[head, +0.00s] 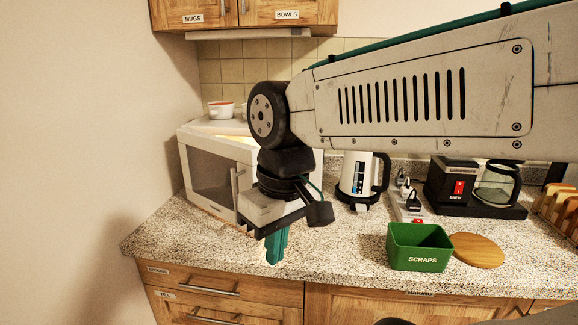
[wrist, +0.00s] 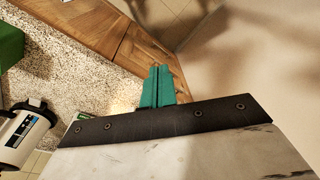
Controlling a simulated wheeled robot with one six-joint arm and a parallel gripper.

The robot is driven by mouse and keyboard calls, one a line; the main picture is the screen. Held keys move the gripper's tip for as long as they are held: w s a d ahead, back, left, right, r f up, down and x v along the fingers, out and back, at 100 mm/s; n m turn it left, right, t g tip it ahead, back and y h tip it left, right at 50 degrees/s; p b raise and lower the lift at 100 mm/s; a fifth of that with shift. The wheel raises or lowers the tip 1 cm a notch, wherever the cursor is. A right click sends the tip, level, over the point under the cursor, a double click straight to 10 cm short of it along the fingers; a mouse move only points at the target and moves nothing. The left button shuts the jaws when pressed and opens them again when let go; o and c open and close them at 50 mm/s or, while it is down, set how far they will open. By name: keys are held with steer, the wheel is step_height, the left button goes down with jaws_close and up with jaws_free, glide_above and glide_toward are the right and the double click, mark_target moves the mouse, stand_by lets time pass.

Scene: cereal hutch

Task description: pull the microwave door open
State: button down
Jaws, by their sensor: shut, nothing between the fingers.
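The white microwave (head: 186,150) stands on the counter at the left in the head view. Its door (head: 209,172) has a dark window and looks shut, with a vertical handle (head: 236,186) near its right side. My wrist hides the microwave's right part. My gripper (head: 275,246) points down in front of the microwave, to the right of and lower than the handle in the picture. Its teal fingers are together and empty, apart from the handle. In the wrist view my gripper (wrist: 157,80) also shows closed fingers, over the counter's front edge; the microwave is not seen there.
A bowl (head: 221,109) sits on the microwave. Right of my gripper are a white kettle (head: 355,177), a green scraps bin (head: 418,248), a round wooden board (head: 478,250) and a coffee maker (head: 452,183). Cabinets (head: 243,12) hang above. The counter (head: 340,262) before the kettle is clear.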

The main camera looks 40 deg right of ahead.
steer(key=w+d+r+n+y, duration=0.1)
steer(key=w+d+r+y, duration=0.15)
steer(key=w+d, duration=0.35)
steer(key=w+d+r+y, duration=0.1)
steer(key=w+d+r, duration=0.25)
steer(key=w, duration=0.55)
steer(key=w+d+r+n+t+y, duration=0.1)
steer(key=w+d, duration=0.3)
steer(key=d, duration=0.3)
steer(key=w+d+n+t+y, duration=0.1)
steer(key=w+d+t, duration=0.15)
steer(key=d, duration=0.45)
steer(key=x, duration=1)
steer(key=shift+g, duration=0.35)
steer(key=shift+a+r, duration=0.15)
steer(key=shift+a, duration=0.05)
